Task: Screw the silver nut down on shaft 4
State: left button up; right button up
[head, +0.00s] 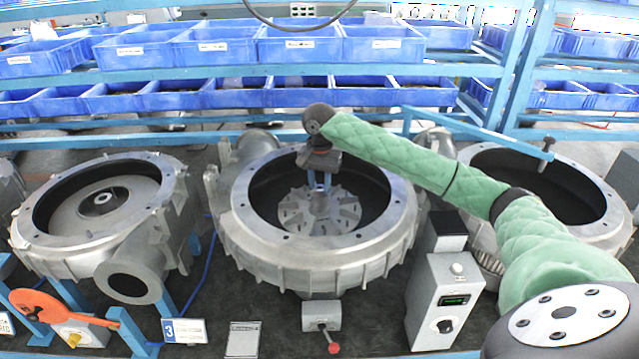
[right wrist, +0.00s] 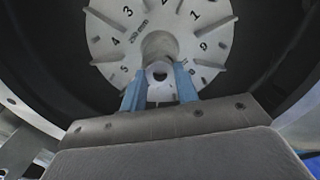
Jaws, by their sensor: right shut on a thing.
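My right gripper (head: 319,186) reaches down into the open middle blower housing (head: 312,250). In the right wrist view its two blue fingers are shut on a small silver nut (right wrist: 159,73) with a dark hole, held at the hub of the grey bladed wheel (right wrist: 115,35). The wheel carries numbers and "250 mm" and also shows in the head view (head: 296,212). The nut is hidden or too small to make out in the head view. The shaft is mostly hidden, and I cannot tell how far the nut is down on it. My left gripper is out of view.
Another open housing (head: 160,225) stands at the left and one (head: 590,228) at the right. A grey control box (head: 440,300) and a "3" sign (head: 184,331) stand in front. Blue bins (head: 300,50) fill the shelves behind.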

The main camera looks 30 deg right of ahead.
jog(key=m, duration=1.3)
jog(key=shift+m, duration=0.4)
jog(key=o, duration=0.7)
